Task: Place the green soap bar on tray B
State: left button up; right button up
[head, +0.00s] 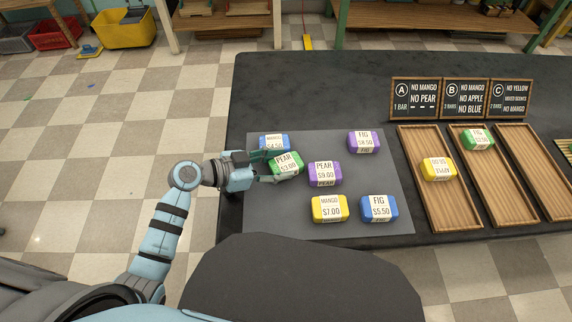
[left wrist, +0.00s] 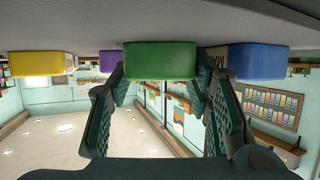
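A green soap bar (head: 286,164) labelled PEAR $3.00 lies on the grey mat. It also shows between my fingers in the left wrist view (left wrist: 160,61). My left gripper (head: 268,167) reaches it from the left, with one finger along each side; the fingers look spread, and I see no clear grip. Tray B (head: 493,189), the middle wooden tray, holds another green bar (head: 477,139) labelled FIG at its far end. My right gripper is not in view.
A blue bar (head: 273,141) lies close behind the green one; purple bars (head: 324,173) (head: 364,141), a yellow bar (head: 329,208) and a blue bar (head: 379,208) share the mat (head: 270,218). The left tray (head: 449,215) holds a yellow bar (head: 438,169). The right tray (head: 541,182) is empty. Signs (head: 465,98) stand behind.

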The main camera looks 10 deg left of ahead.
pick_arm(q)
jog(key=c, duration=0.4)
jog(key=shift+o, duration=0.2)
notch_tip(320, 180, up, 20)
jog(key=p, duration=0.9)
notch_tip(320, 180, up, 5)
jog(key=t, duration=0.1)
send_over(277, 166)
jog(key=w, duration=0.1)
jog(key=s+a+r+n+y, duration=0.1)
jog(key=s+a+r, duration=0.1)
jog(key=a+r, duration=0.25)
jog(key=s+a+f+m+g+h, duration=0.1)
jog(key=s+f, duration=0.3)
jog(key=s, duration=0.4)
jog(key=shift+s+a+f, duration=0.2)
jog(key=shift+s+a, duration=0.1)
jog(key=shift+a, duration=0.35)
